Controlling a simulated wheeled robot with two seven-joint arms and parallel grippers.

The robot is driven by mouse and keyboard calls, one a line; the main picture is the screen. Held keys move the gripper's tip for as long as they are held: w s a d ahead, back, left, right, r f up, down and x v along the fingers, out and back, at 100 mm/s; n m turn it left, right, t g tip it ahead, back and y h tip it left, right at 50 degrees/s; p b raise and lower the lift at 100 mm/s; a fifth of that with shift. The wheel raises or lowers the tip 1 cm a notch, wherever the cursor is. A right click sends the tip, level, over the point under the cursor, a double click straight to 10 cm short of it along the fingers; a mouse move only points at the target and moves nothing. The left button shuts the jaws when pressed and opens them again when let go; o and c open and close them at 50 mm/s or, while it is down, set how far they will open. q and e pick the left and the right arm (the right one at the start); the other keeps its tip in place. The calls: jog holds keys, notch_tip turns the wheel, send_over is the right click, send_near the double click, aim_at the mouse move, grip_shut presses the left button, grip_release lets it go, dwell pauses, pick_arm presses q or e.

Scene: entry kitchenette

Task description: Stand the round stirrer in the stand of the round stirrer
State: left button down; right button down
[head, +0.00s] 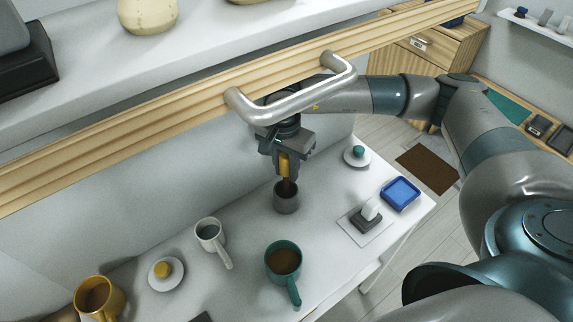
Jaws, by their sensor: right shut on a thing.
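My right gripper (284,158) comes in from the right, under the wooden shelf's handle, and points down. It is shut on the stirrer (285,165), which has a yellow upper part and a dark lower part. The stirrer is about upright. Its lower end overlaps the mouth of a grey cylindrical stand (286,202) on the white table. I cannot tell how deep the end is inside, or whether it touches the wall or bottom. My left gripper is not in view.
A grey mug (209,233), teal mug (283,262) and yellow mug (98,297) stand on the table (330,225). Saucers with a yellow knob (163,270) and teal knob (358,151), and a blue tray (400,193), are nearby. A metal handle (290,100) hangs close above my gripper.

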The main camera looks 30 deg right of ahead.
jog(key=shift+f, duration=0.15)
jog(key=c, duration=1.5)
grip_release()
jog(key=shift+o, duration=0.2)
jog(key=shift+r, duration=0.25)
jog(key=shift+r+b, duration=0.35)
jog(key=shift+b, duration=0.1)
jog(key=r+b, duration=0.1)
jog(key=r, duration=0.2)
jog(key=r+b, duration=0.2)
jog(key=r, duration=0.2)
jog(key=r+b, duration=0.1)
jog(key=r, duration=0.2)
jog(key=shift+s+a+r, duration=0.15)
jog(key=shift+a, duration=0.2)
jog(key=shift+r, duration=0.4)
